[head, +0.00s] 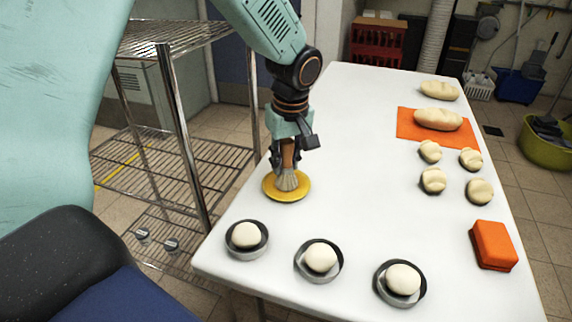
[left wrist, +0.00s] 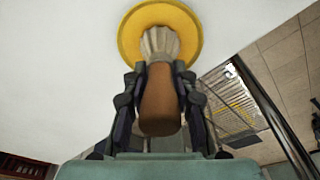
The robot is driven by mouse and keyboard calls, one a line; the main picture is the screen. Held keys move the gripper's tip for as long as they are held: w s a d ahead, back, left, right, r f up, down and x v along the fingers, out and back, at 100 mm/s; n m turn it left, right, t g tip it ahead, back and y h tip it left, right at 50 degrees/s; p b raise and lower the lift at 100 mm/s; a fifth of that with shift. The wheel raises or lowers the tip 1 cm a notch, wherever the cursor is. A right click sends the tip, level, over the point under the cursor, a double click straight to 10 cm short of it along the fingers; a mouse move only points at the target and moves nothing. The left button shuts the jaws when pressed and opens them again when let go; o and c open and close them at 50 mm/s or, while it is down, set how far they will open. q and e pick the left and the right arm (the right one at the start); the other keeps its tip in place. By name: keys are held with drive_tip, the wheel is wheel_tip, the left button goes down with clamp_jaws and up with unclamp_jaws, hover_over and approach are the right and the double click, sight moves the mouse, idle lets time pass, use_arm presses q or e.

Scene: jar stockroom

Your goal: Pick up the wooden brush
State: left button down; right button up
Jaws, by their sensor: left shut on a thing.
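The wooden brush (head: 288,154) stands upright with its pale bristles down over a yellow dish (head: 271,187) near the left edge of the white table. My left gripper (head: 287,158) comes down from above and is shut on the brush's brown handle. In the left wrist view the brush handle (left wrist: 160,100) sits between the two dark fingers (left wrist: 160,112), with the bristles pointing to the yellow dish (left wrist: 131,38). I cannot tell whether the bristles touch the dish. My right gripper is not in view.
Several dough pieces lie on the white table (head: 350,190). Three stand in round tins (head: 319,274) along the front. A long loaf (head: 438,119) lies on an orange mat (head: 408,135). A wire rack (head: 180,120) stands left.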

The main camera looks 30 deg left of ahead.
use_arm(q)
wheel_tip(320, 180, up, 10)
drive_tip(key=p, duration=0.3)
drive_tip(key=shift+r+p, duration=0.1)
drive_tip(key=shift+p, duration=0.2)
drive_tip(key=shift+s, duration=0.1)
